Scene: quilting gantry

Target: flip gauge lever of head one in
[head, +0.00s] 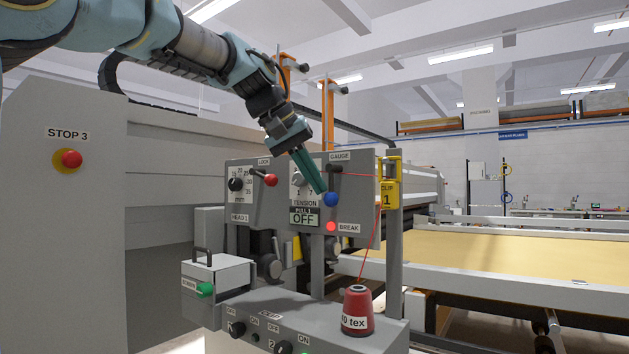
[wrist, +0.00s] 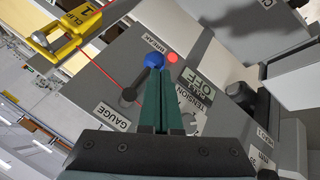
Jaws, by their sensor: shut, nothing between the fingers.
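The gauge lever (head: 331,199) of head one has a blue ball knob and points down from its pivot below the GAUGE label on the grey head panel (head: 262,214). The blue knob also shows in the wrist view (wrist: 153,60), with its dark stem running to the pivot beside the GAUGE label. My gripper (head: 323,190) has green fingers, shut with nothing between them. Its tips are right at the blue knob, on its upper left side in the head view. I cannot tell whether they touch it. In the wrist view the fingers (wrist: 158,76) hide a little of the knob's edge.
A lock lever with a red knob (head: 270,180) is left of the gauge lever. A red BREAK light (head: 331,226) glows below it. A yellow clip (head: 388,190) and red thread are on the right. A red thread cone (head: 357,309) stands on the lower box.

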